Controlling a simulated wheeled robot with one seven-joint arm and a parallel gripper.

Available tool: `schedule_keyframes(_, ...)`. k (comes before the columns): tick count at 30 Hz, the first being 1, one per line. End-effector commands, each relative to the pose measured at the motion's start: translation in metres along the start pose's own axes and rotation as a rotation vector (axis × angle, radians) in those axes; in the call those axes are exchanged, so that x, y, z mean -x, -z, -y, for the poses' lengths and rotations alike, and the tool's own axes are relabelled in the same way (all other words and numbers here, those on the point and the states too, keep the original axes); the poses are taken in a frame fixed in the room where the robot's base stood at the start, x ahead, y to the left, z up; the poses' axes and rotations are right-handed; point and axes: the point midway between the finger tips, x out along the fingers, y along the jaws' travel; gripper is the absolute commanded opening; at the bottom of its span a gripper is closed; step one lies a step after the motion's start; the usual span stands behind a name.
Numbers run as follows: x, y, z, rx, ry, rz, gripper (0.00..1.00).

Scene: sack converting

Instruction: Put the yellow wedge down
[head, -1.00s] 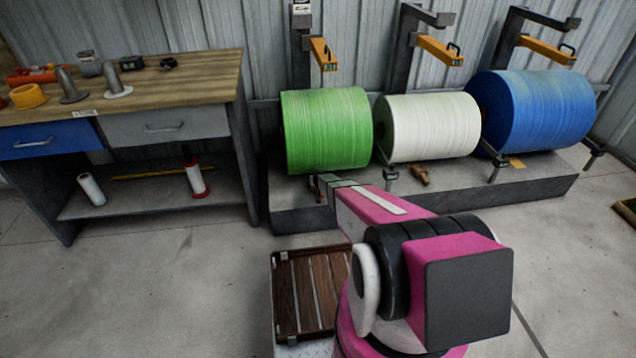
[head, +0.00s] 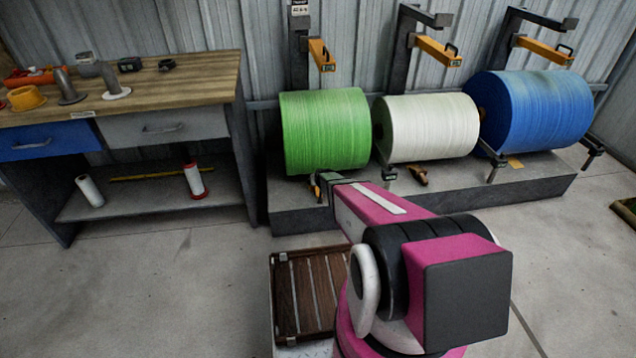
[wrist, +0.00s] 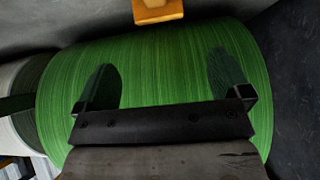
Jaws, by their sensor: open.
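A yellow-orange wedge (wrist: 158,10) shows at the top edge of the wrist view, against the rim of the green roll (wrist: 150,70); part of it is cut off. In the head view only a small orange bit (head: 317,191) shows at the front foot of the green roll (head: 326,130), beside my gripper (head: 327,183). In the wrist view my gripper (wrist: 163,98) is open, its fingers wide apart with nothing between them. The wedge is beyond the fingertips, clear of them.
A white roll (head: 428,126) and a blue roll (head: 535,112) stand to the right on the grey platform (head: 480,195). Metal posts with orange arms rise behind. A workbench (head: 200,75) is at left. A slatted wooden crate (head: 308,292) lies below my arm.

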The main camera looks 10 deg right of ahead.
Motion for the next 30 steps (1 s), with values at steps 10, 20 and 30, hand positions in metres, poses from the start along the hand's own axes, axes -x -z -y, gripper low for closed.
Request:
schedule_keyframes(10, 0.085, 0.000, 0.000, 0.000, 0.000, 0.134, 0.95)
schedule_keyframes(20, 0.286, -0.027, 0.000, 0.000, 0.000, 0.541, 0.95)
schedule_keyframes(30, 0.392, -0.051, 0.000, 0.000, 0.000, 0.775, 0.95)
